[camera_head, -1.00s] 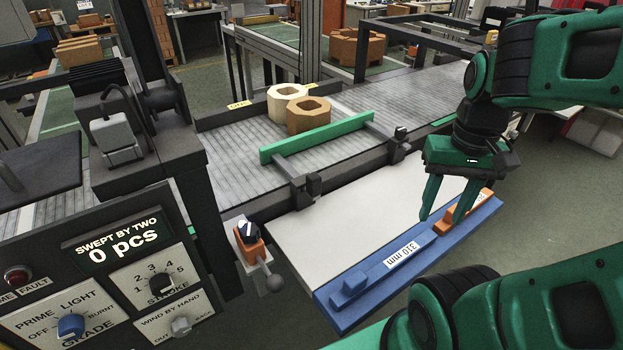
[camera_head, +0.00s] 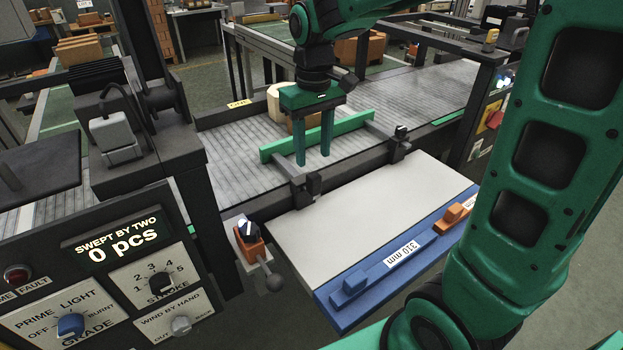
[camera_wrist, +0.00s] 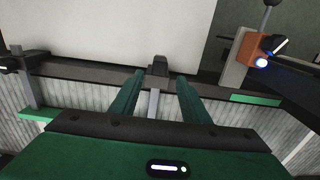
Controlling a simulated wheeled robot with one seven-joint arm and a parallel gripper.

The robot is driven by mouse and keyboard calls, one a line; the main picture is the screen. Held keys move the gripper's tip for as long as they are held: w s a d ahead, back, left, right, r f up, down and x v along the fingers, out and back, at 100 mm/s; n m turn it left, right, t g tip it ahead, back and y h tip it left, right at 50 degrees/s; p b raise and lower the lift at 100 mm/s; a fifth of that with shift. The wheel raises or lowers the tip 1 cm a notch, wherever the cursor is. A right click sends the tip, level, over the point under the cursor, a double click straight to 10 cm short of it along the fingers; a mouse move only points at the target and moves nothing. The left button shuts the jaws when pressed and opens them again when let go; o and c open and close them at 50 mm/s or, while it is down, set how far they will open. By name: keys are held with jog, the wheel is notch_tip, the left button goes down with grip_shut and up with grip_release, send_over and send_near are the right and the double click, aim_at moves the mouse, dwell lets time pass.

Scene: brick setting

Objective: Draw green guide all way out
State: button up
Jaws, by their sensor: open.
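The green guide (camera_head: 345,126) is a straight bar lying along the grey conveyor. Two grey rods (camera_head: 290,168) run from it to black clamps (camera_head: 307,187) on the conveyor's near edge. My gripper (camera_head: 313,158) points down, open and empty, in front of the guide's middle and hides part of it. In the wrist view, one rod (camera_wrist: 153,104) and its clamp (camera_wrist: 158,67) show between the open fingers. An end of the guide (camera_wrist: 38,113) shows at left there; my gripper hides most of the rest. I cannot tell whether the fingers touch anything.
A bare white board (camera_head: 360,210) with a blue edge strip (camera_head: 375,284) lies in front of the conveyor. An orange lever unit (camera_head: 248,248) and control panel (camera_head: 110,285) are at left.

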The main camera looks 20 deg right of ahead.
aim_at(313, 175)
notch_tip(313, 175, down, 9)
jog(key=shift+r, duration=0.1)
dwell(0.3)
grip_shut()
jog(key=shift+s, duration=0.1)
